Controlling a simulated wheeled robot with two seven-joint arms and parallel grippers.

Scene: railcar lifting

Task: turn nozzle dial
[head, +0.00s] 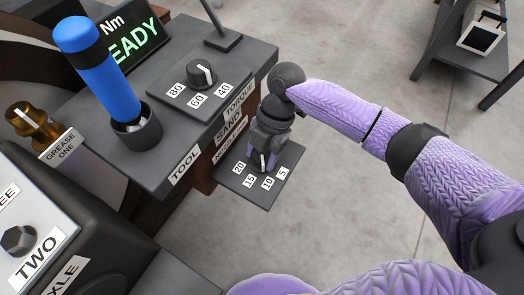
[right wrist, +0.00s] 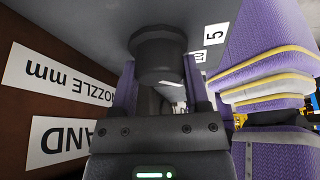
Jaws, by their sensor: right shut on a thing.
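The nozzle dial (right wrist: 158,55) is a dark round knob on a grey plate (head: 276,190) marked 20, 15, 10 and 5. My right gripper (head: 262,160) comes down over this plate in the head view and hides most of the dial. In the right wrist view, my right gripper (right wrist: 160,85) has a finger on each side of the dial and is shut on it. In the head view a pale pointer mark shows between the fingers, near the 15 and 10 labels. The left gripper is not in view.
A second dial (head: 202,76) marked 80, 60 and 40 sits on the shelf above. A blue-handled tool (head: 105,85) stands in a dark holder (head: 137,130). A READY display (head: 138,42) is behind. Open floor lies to the right, with a grey table (head: 470,50) beyond.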

